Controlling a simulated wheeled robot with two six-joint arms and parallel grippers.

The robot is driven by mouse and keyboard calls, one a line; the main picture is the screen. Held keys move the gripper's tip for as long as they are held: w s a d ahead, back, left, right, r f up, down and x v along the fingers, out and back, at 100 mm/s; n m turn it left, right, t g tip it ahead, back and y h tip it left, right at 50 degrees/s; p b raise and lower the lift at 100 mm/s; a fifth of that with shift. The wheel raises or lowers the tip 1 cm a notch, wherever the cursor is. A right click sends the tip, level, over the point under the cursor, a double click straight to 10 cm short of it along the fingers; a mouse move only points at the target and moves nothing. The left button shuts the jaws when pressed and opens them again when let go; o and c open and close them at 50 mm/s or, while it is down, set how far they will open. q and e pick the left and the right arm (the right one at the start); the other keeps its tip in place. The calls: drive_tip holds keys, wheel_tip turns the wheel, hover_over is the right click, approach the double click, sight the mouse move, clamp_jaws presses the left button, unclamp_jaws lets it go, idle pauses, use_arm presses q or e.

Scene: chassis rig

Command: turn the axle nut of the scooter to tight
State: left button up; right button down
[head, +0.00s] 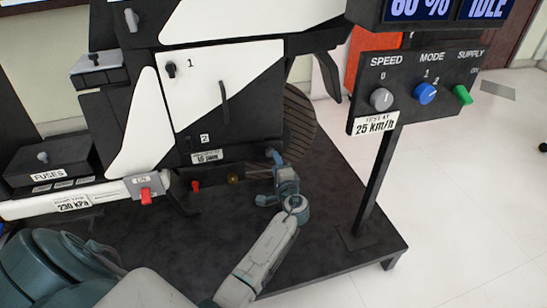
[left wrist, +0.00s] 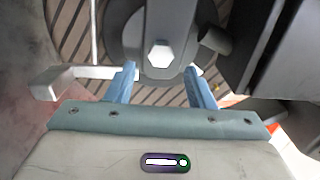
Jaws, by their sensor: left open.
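The axle nut (left wrist: 159,54) is a pale hexagon at the middle of a round grey hub plate (left wrist: 125,35), near the top of the left wrist view. My left gripper (left wrist: 161,72) is open, with its two blue fingers pointing toward the hub. The nut appears between and just beyond the fingertips, with nothing gripped; I cannot tell the exact gap. In the head view my left gripper (head: 273,155) is low beside the scooter's dark ribbed wheel (head: 302,125). The nut cannot be made out there. My right gripper is not in view.
The black-and-white scooter body (head: 232,85) stands on a dark platform (head: 330,240). A control panel with SPEED, MODE and SUPPLY knobs (head: 425,93) stands on a post (head: 375,175) at right. A red switch (head: 147,196) is at left. A grey lever (left wrist: 75,75) lies left of the fingers.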

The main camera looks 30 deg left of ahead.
use_arm(q)
drive_tip(key=p+v, duration=0.1)
drive_tip(key=v, duration=0.6)
idle(0.3)
